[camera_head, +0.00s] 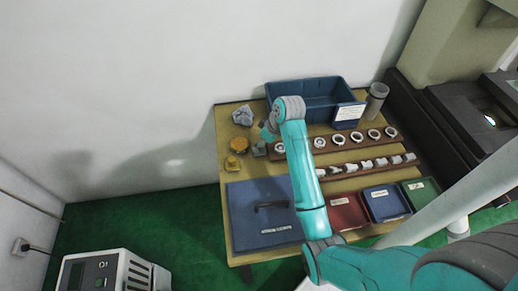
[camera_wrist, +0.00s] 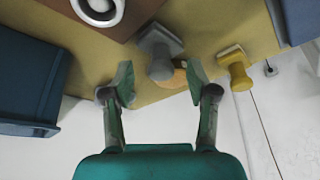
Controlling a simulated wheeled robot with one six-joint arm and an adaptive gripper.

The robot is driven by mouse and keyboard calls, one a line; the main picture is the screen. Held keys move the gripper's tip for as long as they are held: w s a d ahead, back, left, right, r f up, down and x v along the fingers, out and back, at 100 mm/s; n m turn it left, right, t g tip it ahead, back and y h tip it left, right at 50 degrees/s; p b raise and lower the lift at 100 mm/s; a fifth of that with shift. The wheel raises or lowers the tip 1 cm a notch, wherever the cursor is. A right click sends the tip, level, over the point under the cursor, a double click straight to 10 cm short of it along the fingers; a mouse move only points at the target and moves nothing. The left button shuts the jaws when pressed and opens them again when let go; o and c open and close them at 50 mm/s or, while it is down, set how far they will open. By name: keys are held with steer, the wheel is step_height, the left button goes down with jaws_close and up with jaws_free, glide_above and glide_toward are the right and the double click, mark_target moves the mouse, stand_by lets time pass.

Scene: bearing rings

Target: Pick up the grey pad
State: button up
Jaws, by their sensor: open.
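The grey pad (camera_wrist: 160,50) has a square plate and a round knob-like end in the wrist view. It lies on the wooden table, ahead of my gripper (camera_wrist: 161,84) and roughly between the lines of its two fingers. In the head view, the small grey pad (camera_head: 259,149) is just below my gripper (camera_head: 268,133), left of the teal arm. My gripper is open, with nothing between its fingers. The fingers look apart from the pad; the exact height gap cannot be told.
A brown rack with white rings (camera_head: 320,142) is to the right. A blue bin (camera_head: 300,90) stands behind; a blue panel with a handle (camera_head: 255,222) lies in front.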

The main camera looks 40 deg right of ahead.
steer(key=shift+x, duration=1.45)
steer(key=shift+c, duration=0.2)
jaws_close()
step_height(320, 180, up, 10)
steer(key=shift+r, duration=0.1)
